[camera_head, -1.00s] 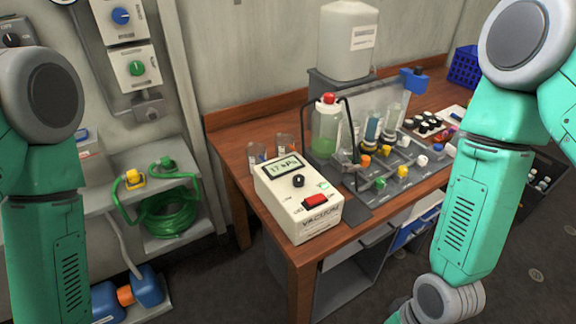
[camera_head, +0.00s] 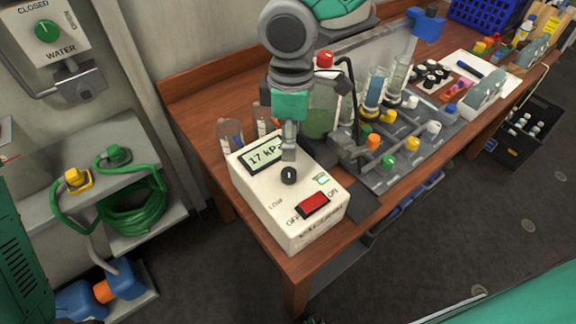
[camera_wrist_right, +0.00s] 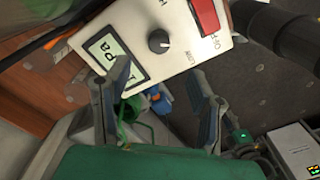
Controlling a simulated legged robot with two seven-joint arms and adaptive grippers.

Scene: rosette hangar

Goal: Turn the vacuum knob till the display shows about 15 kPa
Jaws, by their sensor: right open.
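The white vacuum box (camera_head: 270,210) sits at the near corner of the wooden bench. Its display (camera_head: 263,156) reads 17 kPa. The black knob (camera_head: 289,175) stands on the top face, between the display and the red switch (camera_head: 314,205). My right gripper (camera_head: 289,154) is pointed down just above the box, close to the knob. In the right wrist view the gripper (camera_wrist_right: 159,70) is open and empty, with the knob (camera_wrist_right: 158,41) ahead between the fingertips, seemingly not touched. My left gripper is out of view.
Bottles and a rack with coloured caps (camera_head: 395,165) stand close right of the box. Small glass beakers (camera_head: 230,133) are behind it. Bench space left of the box is narrow.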

